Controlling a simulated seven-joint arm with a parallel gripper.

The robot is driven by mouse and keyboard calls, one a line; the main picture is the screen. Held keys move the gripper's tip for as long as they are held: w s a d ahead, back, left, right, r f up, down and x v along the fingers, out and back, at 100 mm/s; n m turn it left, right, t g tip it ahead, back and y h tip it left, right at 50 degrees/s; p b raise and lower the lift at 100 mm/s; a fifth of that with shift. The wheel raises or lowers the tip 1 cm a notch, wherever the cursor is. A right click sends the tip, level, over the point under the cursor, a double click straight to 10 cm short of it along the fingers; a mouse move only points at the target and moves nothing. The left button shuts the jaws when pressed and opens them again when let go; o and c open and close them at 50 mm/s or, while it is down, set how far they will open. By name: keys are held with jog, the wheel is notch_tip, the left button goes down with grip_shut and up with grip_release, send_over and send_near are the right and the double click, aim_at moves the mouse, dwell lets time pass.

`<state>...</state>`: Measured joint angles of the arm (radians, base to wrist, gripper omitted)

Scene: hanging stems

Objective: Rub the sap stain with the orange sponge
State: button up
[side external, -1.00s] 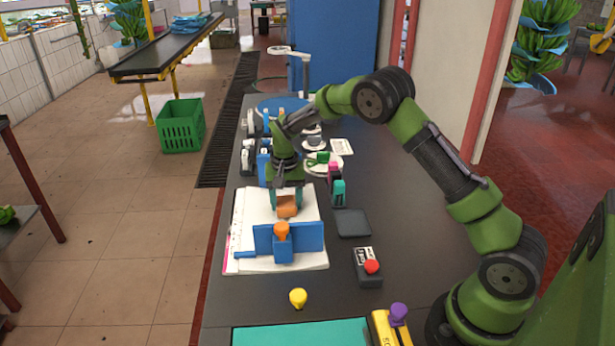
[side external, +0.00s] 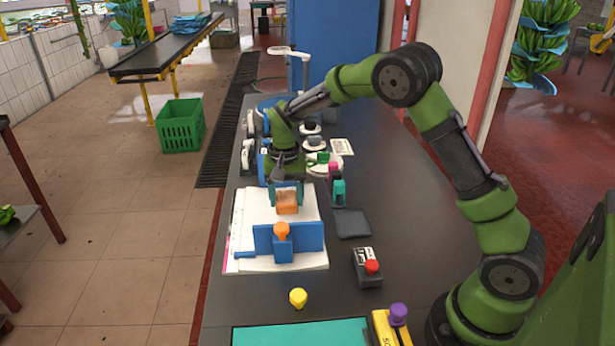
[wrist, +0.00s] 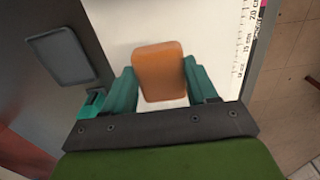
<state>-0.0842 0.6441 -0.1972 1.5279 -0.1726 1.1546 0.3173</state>
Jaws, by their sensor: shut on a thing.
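The orange sponge (side external: 288,202) is held between the teal fingers of my gripper (side external: 286,193), over the white sheet (side external: 245,225) on the dark table. In the wrist view the sponge (wrist: 160,72) sits between the fingertips (wrist: 158,82), with the white sheet behind it. Its face looks tilted toward the side camera. I cannot tell whether the sponge touches the sheet. No sap stain can be made out; the sponge and gripper may hide it.
A blue block stand with an upright plate (side external: 300,238) and an orange knob (side external: 281,230) stands in front of the gripper. A dark grey pad (side external: 351,223), a teal stapler-like item (side external: 339,192) and a box with a red button (side external: 368,266) lie to the right. A yellow knob (side external: 298,298) stands nearer.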

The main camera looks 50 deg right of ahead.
jog(key=shift+r, duration=1.55)
